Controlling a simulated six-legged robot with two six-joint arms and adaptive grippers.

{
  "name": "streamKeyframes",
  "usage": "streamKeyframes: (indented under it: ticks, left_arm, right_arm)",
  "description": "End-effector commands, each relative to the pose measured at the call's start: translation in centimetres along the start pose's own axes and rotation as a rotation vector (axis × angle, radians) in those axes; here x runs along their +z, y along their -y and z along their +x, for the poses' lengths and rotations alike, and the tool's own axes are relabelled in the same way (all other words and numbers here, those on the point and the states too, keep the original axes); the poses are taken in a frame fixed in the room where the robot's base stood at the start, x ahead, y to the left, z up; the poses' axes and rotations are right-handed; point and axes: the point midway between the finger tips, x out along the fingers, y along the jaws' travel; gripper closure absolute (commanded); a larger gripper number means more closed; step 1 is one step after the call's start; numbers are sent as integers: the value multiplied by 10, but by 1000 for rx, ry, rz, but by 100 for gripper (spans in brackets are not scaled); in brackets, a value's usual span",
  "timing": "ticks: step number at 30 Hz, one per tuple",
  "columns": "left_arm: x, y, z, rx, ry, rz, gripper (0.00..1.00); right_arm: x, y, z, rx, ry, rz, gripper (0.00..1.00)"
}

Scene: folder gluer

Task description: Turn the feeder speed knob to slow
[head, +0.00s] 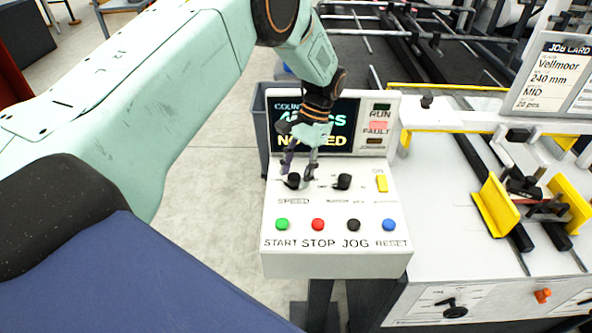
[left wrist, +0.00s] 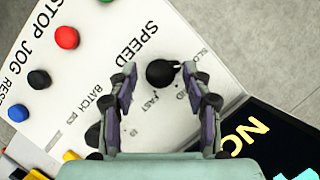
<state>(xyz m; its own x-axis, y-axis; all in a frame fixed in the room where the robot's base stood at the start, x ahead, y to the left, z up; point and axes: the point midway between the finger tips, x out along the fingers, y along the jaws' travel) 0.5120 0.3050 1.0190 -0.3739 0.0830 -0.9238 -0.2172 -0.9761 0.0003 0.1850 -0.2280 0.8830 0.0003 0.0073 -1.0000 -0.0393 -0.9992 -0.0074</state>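The black feeder speed knob (head: 292,181) sits on the sloped white control panel (head: 273,215), above the SPEED label. My left gripper (head: 299,166) is over it, pointing down from above. In the left wrist view the speed knob (left wrist: 160,74) lies between the two fingertips of my left gripper (left wrist: 160,80), with a visible gap on each side. The gripper is open and holds nothing. A pale pointer mark on the knob faces right in that view, near the finger; its exact setting I cannot tell. The SLOW label is partly hidden by the finger. My right gripper is not in view.
A second black knob (head: 343,181) and a yellow switch (head: 381,183) are right of the speed knob. Green (head: 282,224), red (head: 318,225), black (head: 354,225) and blue (head: 389,225) buttons line the front. A screen (head: 340,112) stands behind.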

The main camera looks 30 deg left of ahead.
Motion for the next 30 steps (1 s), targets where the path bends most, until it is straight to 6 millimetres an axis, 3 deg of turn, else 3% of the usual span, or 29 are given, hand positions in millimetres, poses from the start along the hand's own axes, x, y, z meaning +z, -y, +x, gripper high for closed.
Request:
streamKeyframes:
  ticks: [11,24,30]
  left_arm:
    - [-1,0,-6,-2,-3,1,47]
    - [-1,0,-87,-2,-5,0,47]
    - [0,0,-113,-1,-2,1,47]
  right_arm:
    - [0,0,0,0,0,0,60]
    - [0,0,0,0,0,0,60]
    - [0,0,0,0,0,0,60]
